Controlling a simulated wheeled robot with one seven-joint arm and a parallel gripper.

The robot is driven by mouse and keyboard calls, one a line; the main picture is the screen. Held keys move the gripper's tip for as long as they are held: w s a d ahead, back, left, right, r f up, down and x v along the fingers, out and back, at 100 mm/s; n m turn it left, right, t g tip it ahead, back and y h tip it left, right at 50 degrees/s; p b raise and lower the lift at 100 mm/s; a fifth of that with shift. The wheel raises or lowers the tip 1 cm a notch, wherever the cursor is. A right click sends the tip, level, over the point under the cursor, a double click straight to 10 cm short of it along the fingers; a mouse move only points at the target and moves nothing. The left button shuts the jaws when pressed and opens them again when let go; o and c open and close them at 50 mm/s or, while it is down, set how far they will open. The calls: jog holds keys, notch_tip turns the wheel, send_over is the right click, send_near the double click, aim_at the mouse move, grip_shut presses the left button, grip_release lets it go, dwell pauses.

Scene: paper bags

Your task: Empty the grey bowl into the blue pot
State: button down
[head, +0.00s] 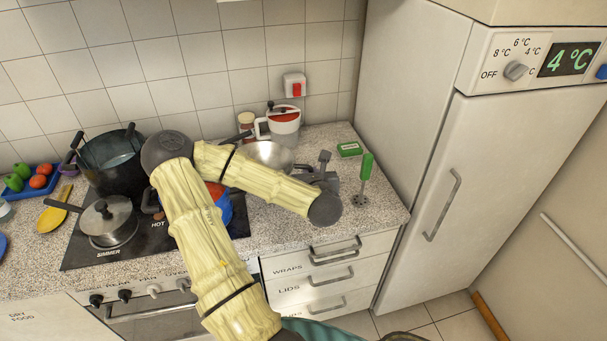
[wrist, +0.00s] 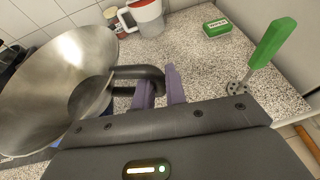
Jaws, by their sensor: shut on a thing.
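The grey bowl (head: 268,155) is shiny metal and is held up over the counter, left of my gripper (head: 306,169). In the wrist view the bowl (wrist: 50,75) fills the left side, and its dark handle runs between the purple fingers of my gripper (wrist: 161,86), which is shut on it. The bowl looks tilted in the wrist view. A dark patch shows inside; I cannot tell whether it is contents or shadow. The blue pot (head: 226,209) stands on the right of the stove, mostly hidden behind my arm, with something orange-red at its top.
A black pot (head: 112,165) and a lidded steel pan (head: 107,220) stand on the stove. A white-and-red jug (head: 284,125) is behind the bowl. A green box (head: 349,149) and a green-handled masher (head: 364,178) are at right. The counter's front right is clear.

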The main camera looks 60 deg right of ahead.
jog(key=s+r, duration=0.1)
jog(key=s+d+r+p, duration=0.1)
jog(key=s, duration=0.1)
jog(key=shift+s+d+r, duration=0.15)
jog(key=shift+r, duration=0.05)
dwell(0.7)
